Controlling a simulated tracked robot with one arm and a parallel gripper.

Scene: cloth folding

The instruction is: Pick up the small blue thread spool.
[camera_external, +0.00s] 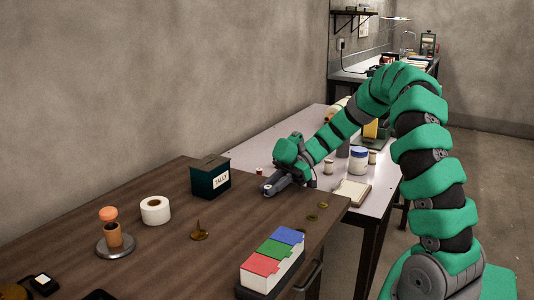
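A small reddish and white spool-like thing (259,171) stands just behind the gripper.
The tally box (210,178) stands left of my gripper. A white tape roll (155,210), a stamp on a round base (115,248) and a brass spike (200,235) stand farther left. A box with red, green and blue lids (272,260) is at the front. Brass discs (311,218) lie nearby.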

